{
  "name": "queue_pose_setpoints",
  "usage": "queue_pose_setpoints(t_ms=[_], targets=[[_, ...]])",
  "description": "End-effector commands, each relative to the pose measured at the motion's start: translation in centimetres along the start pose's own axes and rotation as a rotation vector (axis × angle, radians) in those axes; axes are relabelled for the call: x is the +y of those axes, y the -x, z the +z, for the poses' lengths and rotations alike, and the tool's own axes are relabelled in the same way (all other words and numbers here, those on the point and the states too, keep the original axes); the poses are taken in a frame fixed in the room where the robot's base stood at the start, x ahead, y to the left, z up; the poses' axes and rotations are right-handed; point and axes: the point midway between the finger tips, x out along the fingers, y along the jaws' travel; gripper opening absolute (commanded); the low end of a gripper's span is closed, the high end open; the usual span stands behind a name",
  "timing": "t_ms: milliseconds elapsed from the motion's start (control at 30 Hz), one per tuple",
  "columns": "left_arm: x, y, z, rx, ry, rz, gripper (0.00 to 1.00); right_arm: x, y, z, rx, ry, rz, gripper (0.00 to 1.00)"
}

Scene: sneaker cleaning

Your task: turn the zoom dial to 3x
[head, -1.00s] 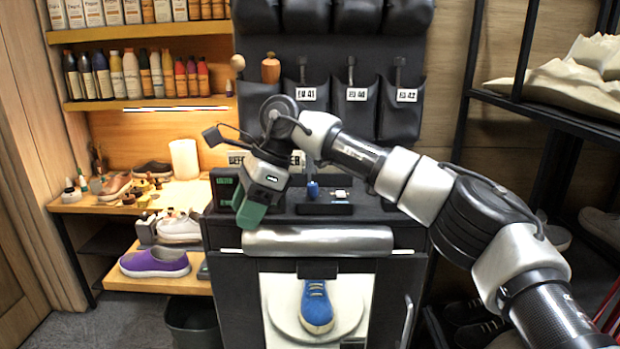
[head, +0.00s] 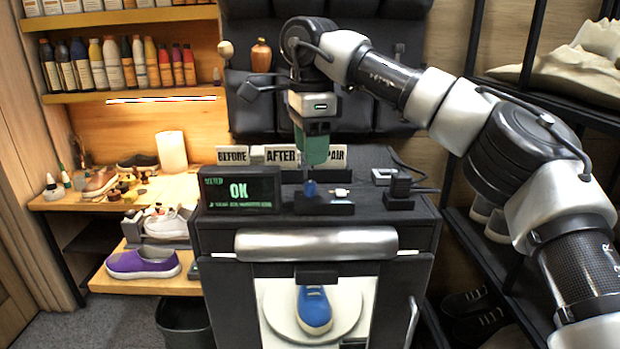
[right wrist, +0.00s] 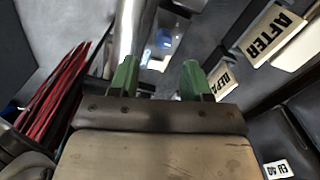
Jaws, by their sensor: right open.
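I cannot make out a part marked as a zoom dial in either view. A small blue knob-like piece (head: 310,188) stands in a black holder on top of the cabinet. A small white piece (head: 341,192) is beside it. A small grey box (head: 382,176) sits farther right, and I cannot tell whether it bears the dial. My right gripper (head: 312,162) points down above the blue piece, open and empty, its green fingers apart. In the right wrist view its two green fingers (right wrist: 160,78) are spread with nothing held between them. My left gripper is not in view.
BEFORE and AFTER signs (head: 281,155) stand behind. A silver bar (head: 318,241) crosses the cabinet front, above a window showing a blue sneaker (head: 314,308). A black block with cables (head: 400,188) is at right.

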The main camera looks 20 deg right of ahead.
Motion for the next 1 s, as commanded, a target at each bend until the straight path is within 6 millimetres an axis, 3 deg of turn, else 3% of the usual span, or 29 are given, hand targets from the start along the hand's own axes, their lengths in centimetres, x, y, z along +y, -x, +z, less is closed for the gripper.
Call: queue_pose_setpoints(t_ms=[167, 333, 533, 733, 1000], targets=[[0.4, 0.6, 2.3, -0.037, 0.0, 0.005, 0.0, 0.1, -3.5, -0.1, 0.001, 0.0, 0.005, 0.48], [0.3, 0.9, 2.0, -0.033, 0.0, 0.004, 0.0, 0.0, -5.6, 0.0, -0.001, 0.0, 0.003, 0.48], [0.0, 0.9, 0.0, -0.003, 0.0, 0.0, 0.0, 0.0, -6.4, 0.0, -0.002, -0.001, 0.001, 0.48], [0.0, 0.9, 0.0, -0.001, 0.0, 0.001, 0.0, 0.0, -6.5, 0.1, -0.002, -0.001, 0.001, 0.48], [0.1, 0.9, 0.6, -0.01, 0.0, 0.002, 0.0, 0.0, -6.4, 0.1, -0.002, -0.001, 0.001, 0.08]])
